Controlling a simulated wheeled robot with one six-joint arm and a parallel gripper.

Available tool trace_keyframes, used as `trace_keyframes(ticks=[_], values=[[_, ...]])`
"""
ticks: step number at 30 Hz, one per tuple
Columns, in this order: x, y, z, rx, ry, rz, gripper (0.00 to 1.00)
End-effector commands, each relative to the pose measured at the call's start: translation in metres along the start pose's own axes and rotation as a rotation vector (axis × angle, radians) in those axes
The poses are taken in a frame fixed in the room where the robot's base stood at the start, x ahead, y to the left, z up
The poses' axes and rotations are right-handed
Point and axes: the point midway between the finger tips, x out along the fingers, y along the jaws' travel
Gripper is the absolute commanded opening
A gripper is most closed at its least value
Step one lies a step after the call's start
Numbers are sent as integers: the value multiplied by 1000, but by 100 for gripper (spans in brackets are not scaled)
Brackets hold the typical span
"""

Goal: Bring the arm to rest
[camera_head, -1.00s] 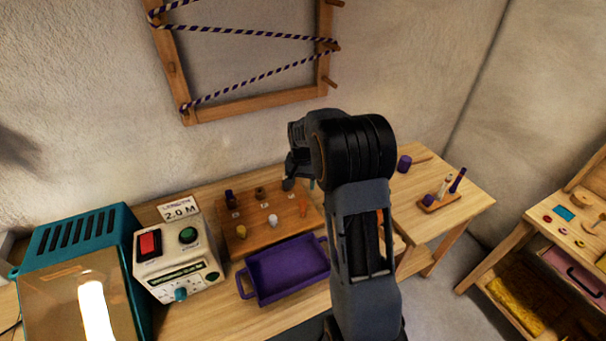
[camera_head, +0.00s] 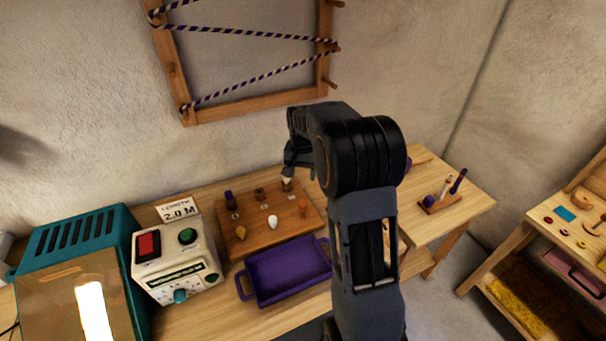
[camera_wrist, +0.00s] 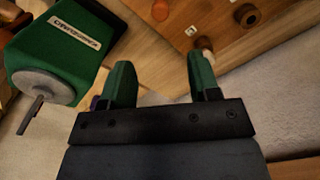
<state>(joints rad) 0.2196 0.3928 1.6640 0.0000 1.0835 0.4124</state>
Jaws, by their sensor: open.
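My arm is raised in the middle of the head view, in front of the wooden workbench (camera_head: 190,318). My gripper (camera_wrist: 160,78) shows in the wrist view with two green fingers spread apart. Nothing lies between the fingers. In the head view the fingers are mostly hidden behind my arm. A wooden peg board (camera_head: 258,240) with several coloured pegs stands on the bench to the left of my arm. The board also shows at the top of the wrist view (camera_wrist: 225,35).
A purple tray (camera_head: 288,272) lies in front of the board. A white control box (camera_head: 178,262) and a teal machine (camera_head: 85,240) stand at left. A wooden frame with striped cord (camera_head: 250,108) hangs on the wall. A small pen stand (camera_head: 440,204) sits at right.

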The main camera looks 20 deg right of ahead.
Motion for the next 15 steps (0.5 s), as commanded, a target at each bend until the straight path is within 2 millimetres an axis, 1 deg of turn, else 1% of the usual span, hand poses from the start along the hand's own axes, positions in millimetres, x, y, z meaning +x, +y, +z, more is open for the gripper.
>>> trace_keyframes(ticks=[8, 11, 13, 15], values=[[0, 0, 0, -3, 0, 0, 56], [0, 0, -1, -41, 8, -3, 56], [15, 4, 9, -95, -16, 6, 56], [18, 10, 25, -149, -26, 9, 56]])
